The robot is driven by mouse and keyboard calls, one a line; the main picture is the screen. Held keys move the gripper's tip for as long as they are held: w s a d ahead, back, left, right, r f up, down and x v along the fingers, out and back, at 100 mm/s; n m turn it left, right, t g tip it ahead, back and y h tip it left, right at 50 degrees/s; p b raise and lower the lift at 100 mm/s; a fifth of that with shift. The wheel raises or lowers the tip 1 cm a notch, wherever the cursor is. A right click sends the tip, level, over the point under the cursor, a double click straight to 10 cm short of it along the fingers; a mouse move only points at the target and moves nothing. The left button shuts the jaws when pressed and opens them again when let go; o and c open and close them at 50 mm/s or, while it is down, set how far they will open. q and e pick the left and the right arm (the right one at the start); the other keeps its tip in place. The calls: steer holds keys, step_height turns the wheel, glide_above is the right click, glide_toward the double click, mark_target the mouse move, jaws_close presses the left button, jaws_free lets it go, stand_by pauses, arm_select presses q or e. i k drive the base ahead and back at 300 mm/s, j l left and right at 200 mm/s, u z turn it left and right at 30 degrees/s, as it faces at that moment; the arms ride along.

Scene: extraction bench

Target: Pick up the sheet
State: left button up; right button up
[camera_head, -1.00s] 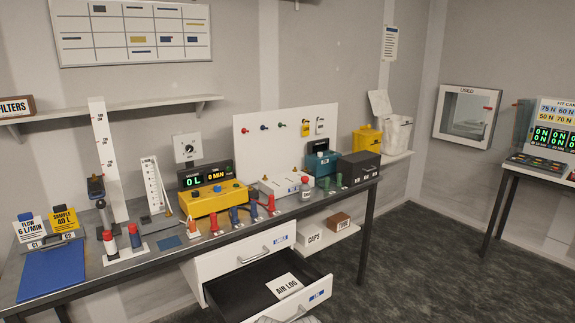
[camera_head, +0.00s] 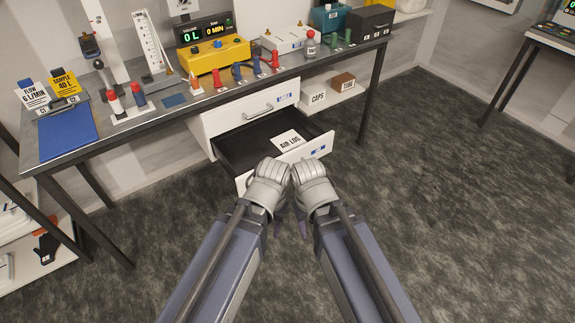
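A white sheet marked AIR LOG (camera_head: 289,142) lies in the open lower drawer (camera_head: 238,150) under the bench. My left gripper (camera_head: 268,182) and my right gripper (camera_head: 312,184) are side by side close to the drawer's front in the picture, nearer to me than the sheet. Both appear apart from the sheet. Their fingers are mostly hidden by the wrists, so I cannot tell whether they are open or shut.
The bench (camera_head: 105,140) above holds a yellow meter box (camera_head: 213,57), a blue mat (camera_head: 66,136) and several red and blue fittings. The upper drawer (camera_head: 240,112) is shut. The floor at right is clear.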

mark_target(286, 142)
steer(key=u, duration=1.55)
steer(key=z, duration=1.6)
steer(key=i+l, duration=0.15)
steer(key=l, duration=0.2)
steer(key=i+l, duration=0.15)
steer(key=l, duration=0.15)
steer(key=i+l+u, duration=0.1)
steer(key=l, duration=0.25)
steer(key=i+l, duration=0.35)
steer(key=l, duration=0.3)
steer(key=i+l, duration=0.1)
steer(key=l, duration=0.25)
steer(key=i+u, duration=0.05)
